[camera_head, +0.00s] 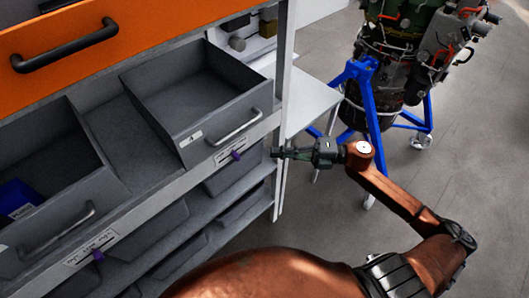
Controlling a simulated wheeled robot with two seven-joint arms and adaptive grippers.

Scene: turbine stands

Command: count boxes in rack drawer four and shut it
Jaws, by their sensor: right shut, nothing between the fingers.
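A grey rack drawer (163,118) stands pulled out at the right end of the rack. Its visible inside looks empty, and its front has a metal handle (237,127) and a small label too small to read surely. A second grey drawer (100,195) is pulled out at the left, with a blue box (16,196) inside; part of it is cut off by the picture edge. I cannot tell which is drawer four. My right gripper (277,153) is shut and empty, just right of the right drawer's front, apart from its handle. My left gripper is not in view.
The rack's orange top drawer (150,22) is above, with a black handle. Grey bins (150,235) sit on lower shelves. A white rack post (284,80) stands near my right gripper. A turbine on a blue stand (372,110) stands behind; grey floor is open at right.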

